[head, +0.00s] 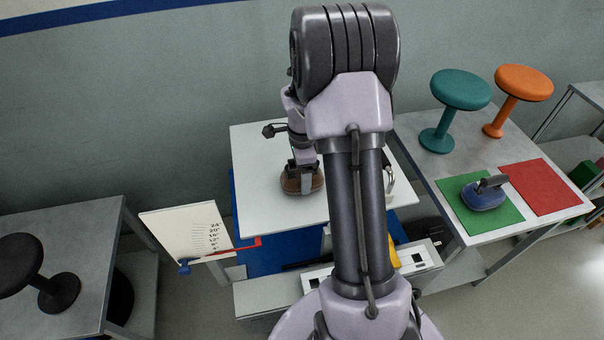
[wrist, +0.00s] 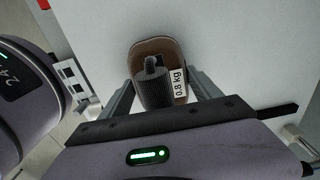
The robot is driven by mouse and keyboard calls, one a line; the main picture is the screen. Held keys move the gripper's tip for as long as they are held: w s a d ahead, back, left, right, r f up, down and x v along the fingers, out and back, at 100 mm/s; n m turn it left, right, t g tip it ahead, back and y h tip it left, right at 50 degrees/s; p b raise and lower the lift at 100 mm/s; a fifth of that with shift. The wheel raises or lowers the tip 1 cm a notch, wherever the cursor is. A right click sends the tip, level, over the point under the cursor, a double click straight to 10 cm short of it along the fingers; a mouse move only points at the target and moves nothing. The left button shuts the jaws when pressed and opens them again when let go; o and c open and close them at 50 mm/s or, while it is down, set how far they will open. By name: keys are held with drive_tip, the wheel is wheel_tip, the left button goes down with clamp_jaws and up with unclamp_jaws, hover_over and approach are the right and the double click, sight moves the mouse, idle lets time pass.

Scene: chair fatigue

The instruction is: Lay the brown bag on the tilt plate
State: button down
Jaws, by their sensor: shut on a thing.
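The brown bag (head: 290,187) has a dark handle and a label reading 0.8 kg; it also shows in the wrist view (wrist: 177,55). My gripper (head: 303,172) is above it, shut on the bag by its handle. In the wrist view the gripper's fingers (wrist: 160,95) stand either side of the dark handle. The pale tilt plate (head: 262,150) lies under the bag and looks roughly level. The bag is at or very close to the plate's surface; I cannot tell if it touches. My arm hides part of the plate's middle and right.
A white scale board (head: 180,228) with a red pointer (head: 240,248) stands left of the plate. On the right table, a blue bag (head: 483,196) sits on a green mat (head: 463,220), beside a red mat (head: 540,187). Teal (head: 460,90) and orange (head: 524,83) stools stand behind.

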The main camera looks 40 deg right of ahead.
drive_tip(key=shift+c, duration=0.7)
unclamp_jaws()
drive_tip(key=shift+f, duration=0.1)
wheel_tip(320, 180, up, 12)
drive_tip(key=p, duration=0.4)
drive_tip(key=shift+r, duration=0.25)
drive_tip(key=s+a+r+n+t, duration=0.25)
drive_tip(key=a+r+n, duration=0.35)
drive_tip(key=a+r, duration=0.45)
drive_tip(key=s+a+r+n+t+y, duration=0.1)
drive_tip(key=s+a+r+n, duration=0.1)
drive_tip(key=s+a+n, duration=0.4)
drive_tip(key=s+a+r+n+t+y, duration=0.1)
drive_tip(key=s+a+r+n+t, duration=0.1)
drive_tip(key=s+a+n, duration=0.5)
drive_tip(key=s+a, duration=0.2)
drive_tip(key=a, duration=0.1)
drive_tip(key=shift+r, duration=0.4)
drive_tip(key=shift+s, duration=0.15)
